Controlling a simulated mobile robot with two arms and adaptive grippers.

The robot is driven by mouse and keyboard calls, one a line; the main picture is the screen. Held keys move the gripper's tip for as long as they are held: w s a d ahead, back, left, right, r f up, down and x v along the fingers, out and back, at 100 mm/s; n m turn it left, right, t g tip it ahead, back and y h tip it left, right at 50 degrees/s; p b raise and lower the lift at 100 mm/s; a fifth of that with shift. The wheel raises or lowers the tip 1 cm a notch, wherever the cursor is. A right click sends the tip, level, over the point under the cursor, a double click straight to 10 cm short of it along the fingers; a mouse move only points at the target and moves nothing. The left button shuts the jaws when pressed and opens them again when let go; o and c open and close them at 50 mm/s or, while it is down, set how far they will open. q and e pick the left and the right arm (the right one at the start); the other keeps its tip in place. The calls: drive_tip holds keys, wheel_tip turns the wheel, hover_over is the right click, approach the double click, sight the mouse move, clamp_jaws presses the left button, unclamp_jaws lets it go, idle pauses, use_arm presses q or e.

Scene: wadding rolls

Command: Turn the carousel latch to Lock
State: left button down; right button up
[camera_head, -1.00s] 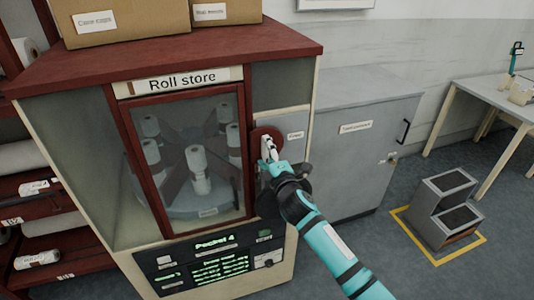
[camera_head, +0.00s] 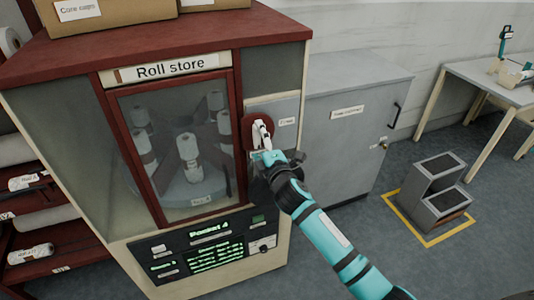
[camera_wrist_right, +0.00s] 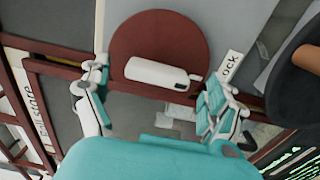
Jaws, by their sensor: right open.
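The carousel latch is a dark red disc (camera_head: 250,126) with a white bar handle (camera_wrist_right: 155,72), on the grey panel right of the Roll store window. The bar stands roughly upright in the head view (camera_head: 262,130). A white Lock label (camera_wrist_right: 230,66) is beside the disc in the right wrist view, near one end of the bar. My right gripper (camera_wrist_right: 152,100) is open, its fingers apart on either side of the bar's ends. No grip on the bar shows. In the head view the gripper (camera_head: 262,143) covers the lower part of the latch. My left gripper is out of view.
The carousel with white rolls (camera_head: 188,152) stands behind the window. A dark control panel (camera_head: 210,252) is below. A grey cabinet (camera_head: 345,140) stands right of the store, then grey steps (camera_head: 435,190) in a yellow floor outline. Shelves with rolls (camera_head: 30,255) are at the left.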

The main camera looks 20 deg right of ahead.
drive_tip(key=s, duration=1.1)
drive_tip(key=shift+d, duration=0.2)
drive_tip(key=s+d+f+m+g, duration=0.1)
drive_tip(key=s+f+m+g, duration=0.15)
drive_tip(key=f, duration=0.95)
drive_tip(key=s+d+f+m+g, duration=0.1)
drive_tip(key=f+m+g, duration=0.15)
drive_tip(key=f, duration=0.95)
drive_tip(key=s+d+f+m+g+b, duration=0.1)
drive_tip(key=s+f+g, duration=0.1)
drive_tip(key=s+f, duration=0.45)
drive_tip(key=s+f+m+g+b, duration=0.1)
drive_tip(key=s+f+m+g, duration=0.15)
drive_tip(key=f, duration=0.75)
drive_tip(key=s+f+m+g, duration=0.2)
drive_tip(key=s+f, duration=0.5)
drive_tip(key=s, duration=0.5)
drive_tip(key=s+f+m+g, duration=0.3)
drive_tip(key=s+f, duration=0.4)
drive_tip(key=s, duration=0.5)
drive_tip(key=s+f+m+g, duration=0.2)
drive_tip(key=s+f, duration=0.5)
drive_tip(key=s, duration=0.5)
drive_tip(key=shift+s+h+b, duration=0.25)
drive_tip(key=shift+h+b, duration=0.05)
drive_tip(key=shift+b, duration=0.1)
